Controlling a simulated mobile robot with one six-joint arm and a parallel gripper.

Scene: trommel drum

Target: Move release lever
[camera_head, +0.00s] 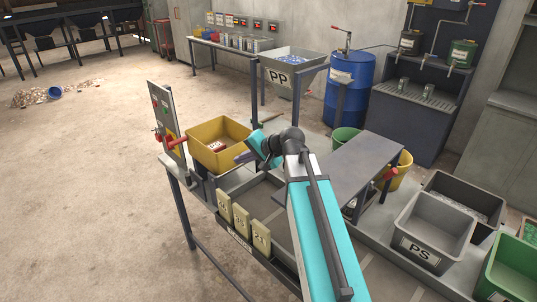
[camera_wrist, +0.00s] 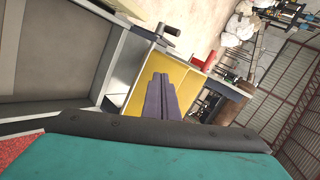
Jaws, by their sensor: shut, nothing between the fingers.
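A red lever handle (camera_head: 171,140) sticks out from the upright control panel (camera_head: 162,118) at the left end of the bench. Another red handle (camera_head: 389,174) shows at the right end of the grey bench plate. I cannot tell for certain which one is the release lever. My gripper (camera_head: 240,157) is shut and empty, to the right of the panel handle and apart from it, by the right side of the yellow bin (camera_head: 206,158). In the wrist view my purple fingers (camera_wrist: 161,77) lie together in front of the yellow bin (camera_wrist: 146,92). A red part (camera_wrist: 203,57) shows beyond them.
Labelled tan tags (camera_head: 241,219) line the bench's front edge. The grey bench plate (camera_head: 345,168) lies right of my arm. A grey PS bin (camera_head: 432,228) and a green bin (camera_head: 517,265) stand at the right. A PP hopper (camera_head: 290,66) and a blue barrel (camera_head: 352,85) stand behind.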

